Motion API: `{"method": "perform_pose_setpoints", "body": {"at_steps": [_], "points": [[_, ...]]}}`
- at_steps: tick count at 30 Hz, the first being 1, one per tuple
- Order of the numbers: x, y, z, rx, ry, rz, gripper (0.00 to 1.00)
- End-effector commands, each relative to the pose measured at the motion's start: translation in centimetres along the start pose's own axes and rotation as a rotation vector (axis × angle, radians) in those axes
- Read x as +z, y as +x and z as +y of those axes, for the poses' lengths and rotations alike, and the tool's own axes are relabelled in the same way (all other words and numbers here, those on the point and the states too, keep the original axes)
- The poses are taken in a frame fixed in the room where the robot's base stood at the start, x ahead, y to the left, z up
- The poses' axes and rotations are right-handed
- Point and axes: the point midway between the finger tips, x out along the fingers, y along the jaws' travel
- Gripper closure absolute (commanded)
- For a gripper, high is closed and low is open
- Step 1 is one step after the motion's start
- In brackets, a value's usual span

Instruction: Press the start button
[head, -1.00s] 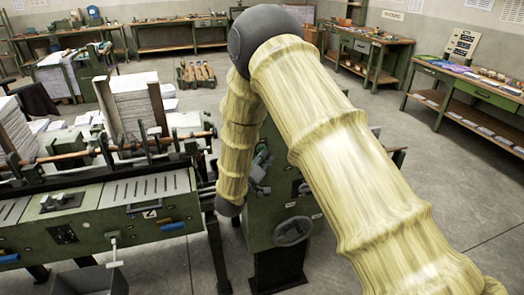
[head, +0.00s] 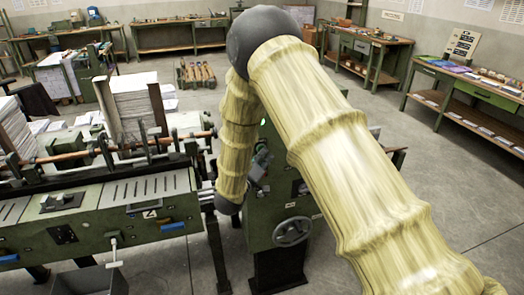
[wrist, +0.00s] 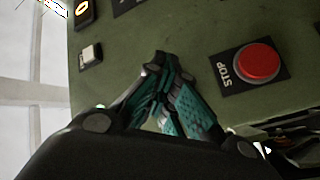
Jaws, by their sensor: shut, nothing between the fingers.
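In the wrist view, my gripper (wrist: 162,62) is shut and empty, its teal-padded fingers meeting at the tips in front of a green machine panel (wrist: 185,25). A round red button (wrist: 258,62) on a black plate marked STOP is right of the fingertips. Whether the fingers touch the panel is unclear. In the head view my arm partly covers the green machine (head: 275,250).
A handwheel (head: 292,231) juts from the machine's front. A long green machine (head: 150,190) with paper stacks (head: 135,105) stands at the left. Workbenches line the walls, including one at the right (head: 470,85). The floor (head: 440,190) at the right is clear.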

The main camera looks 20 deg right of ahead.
Motion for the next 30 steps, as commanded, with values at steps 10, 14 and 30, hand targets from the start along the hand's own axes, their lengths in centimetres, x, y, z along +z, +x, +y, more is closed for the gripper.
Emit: {"method": "perform_pose_setpoints", "body": {"at_steps": [10,14,30], "points": [[0.1,-0.2,0.2,0.000,0.001,0.001,1.00],[0.4,-0.6,0.5,-0.001,0.000,0.001,1.00],[0.9,-1.3,0.9,0.000,0.000,0.000,1.00]]}}
